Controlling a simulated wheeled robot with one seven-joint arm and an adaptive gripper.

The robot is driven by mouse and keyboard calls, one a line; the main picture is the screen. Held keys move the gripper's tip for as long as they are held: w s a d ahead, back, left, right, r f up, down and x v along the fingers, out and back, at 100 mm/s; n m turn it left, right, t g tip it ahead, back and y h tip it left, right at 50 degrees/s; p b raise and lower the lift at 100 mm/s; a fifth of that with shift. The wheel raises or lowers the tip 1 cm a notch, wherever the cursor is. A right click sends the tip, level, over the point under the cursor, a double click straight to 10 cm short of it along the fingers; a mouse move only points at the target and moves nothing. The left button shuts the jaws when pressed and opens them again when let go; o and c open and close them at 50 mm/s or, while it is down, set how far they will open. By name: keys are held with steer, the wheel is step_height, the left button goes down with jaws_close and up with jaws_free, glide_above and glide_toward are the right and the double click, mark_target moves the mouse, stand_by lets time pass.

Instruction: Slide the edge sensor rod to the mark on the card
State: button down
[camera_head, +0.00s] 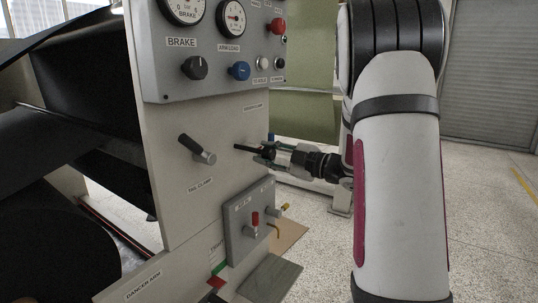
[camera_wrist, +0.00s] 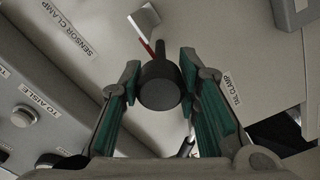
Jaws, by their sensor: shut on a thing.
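My gripper (camera_head: 268,151) is at the pale machine panel, right of the tail clamp lever. In the wrist view its green-padded fingers (camera_wrist: 160,72) are closed on both sides of a round black handle (camera_wrist: 160,90), seen end-on. The handle's black bar (camera_head: 246,148) juts left of the fingers in the head view. Beside it, the wrist view shows a "SENSOR CLAMP" label (camera_wrist: 72,38), a thin red strip (camera_wrist: 140,34) and a small pale plate (camera_wrist: 146,16). I cannot make out the edge sensor rod or the mark on the card for certain.
The tail clamp lever (camera_head: 203,150) is close left of my gripper. Above are gauges, a black knob (camera_head: 195,67) and a blue knob (camera_head: 239,71). A grey plate with a red-handled valve (camera_head: 255,219) is below. Black web material (camera_head: 60,95) fills the left. Open floor lies right.

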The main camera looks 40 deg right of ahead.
mark_target(254, 150)
steer(key=x, duration=0.4)
steer(key=shift+w+a+f+b, duration=0.1)
steer(key=shift+w+b, duration=0.2)
steer(key=shift+w, duration=0.05)
steer(key=c, duration=1.2)
jaws_free()
steer(key=shift+s, duration=0.1)
steer(key=v, duration=1.2)
